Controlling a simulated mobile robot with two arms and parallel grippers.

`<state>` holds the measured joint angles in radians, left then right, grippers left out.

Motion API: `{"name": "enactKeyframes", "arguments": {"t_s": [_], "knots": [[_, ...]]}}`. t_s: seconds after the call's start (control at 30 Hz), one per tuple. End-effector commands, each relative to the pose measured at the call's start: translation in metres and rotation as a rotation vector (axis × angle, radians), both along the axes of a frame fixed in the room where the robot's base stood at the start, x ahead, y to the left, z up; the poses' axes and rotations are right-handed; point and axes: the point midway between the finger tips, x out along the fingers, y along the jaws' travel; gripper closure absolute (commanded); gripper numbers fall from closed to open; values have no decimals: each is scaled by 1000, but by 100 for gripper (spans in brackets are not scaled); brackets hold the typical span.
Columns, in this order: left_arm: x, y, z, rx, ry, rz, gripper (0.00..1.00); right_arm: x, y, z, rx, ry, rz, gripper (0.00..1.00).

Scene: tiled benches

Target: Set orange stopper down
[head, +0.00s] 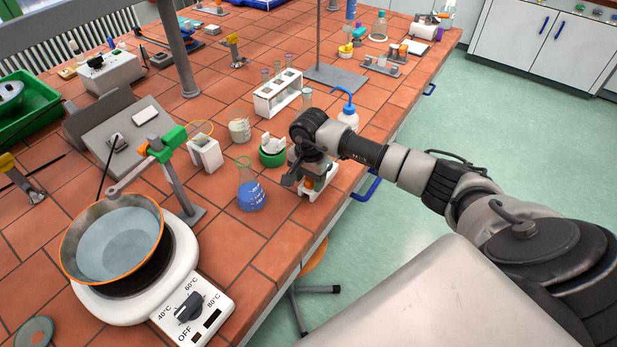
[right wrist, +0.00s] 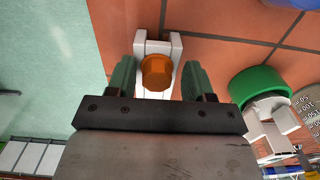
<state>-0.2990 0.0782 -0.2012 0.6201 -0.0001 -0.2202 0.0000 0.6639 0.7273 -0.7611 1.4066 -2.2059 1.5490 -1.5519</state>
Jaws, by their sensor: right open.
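The orange stopper (right wrist: 156,72) sits on a white holder (right wrist: 175,47) in the right wrist view. In the head view a bit of orange (head: 309,182) shows under my right gripper (head: 303,178), above the white holder's base (head: 322,187). My right gripper (right wrist: 158,80) is open, with one green finger on each side of the stopper and a visible gap to each. The arm hides much of the holder in the head view. My left gripper is not in view.
A flask of blue liquid (head: 251,193) and a green round base with a white top (head: 272,155) stand left of my right gripper. A wash bottle (head: 347,115) stands behind it. The bench's right edge is close by. A hot plate with a pan (head: 118,240) is at lower left.

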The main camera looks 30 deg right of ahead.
Motion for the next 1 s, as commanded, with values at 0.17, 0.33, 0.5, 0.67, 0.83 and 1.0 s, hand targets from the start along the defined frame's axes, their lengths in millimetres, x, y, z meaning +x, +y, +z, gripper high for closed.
{"name": "enactKeyframes", "arguments": {"t_s": [0.17, 0.33, 0.5, 0.67, 0.83, 1.0], "knots": [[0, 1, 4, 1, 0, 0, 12, -6, 0, -4, -3, 24, 0, 40], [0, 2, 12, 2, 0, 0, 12, -4, -1, 12, -4, 15, 0, 40], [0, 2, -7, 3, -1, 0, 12, -2, -1, 52, -5, 6, 1, 40], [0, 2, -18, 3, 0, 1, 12, -2, -1, 88, -4, 5, 0, 40], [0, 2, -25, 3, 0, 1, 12, -2, -1, 116, -3, 6, -1, 40], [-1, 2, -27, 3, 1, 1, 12, -2, -1, 128, -2, 9, 0, 40]]}}
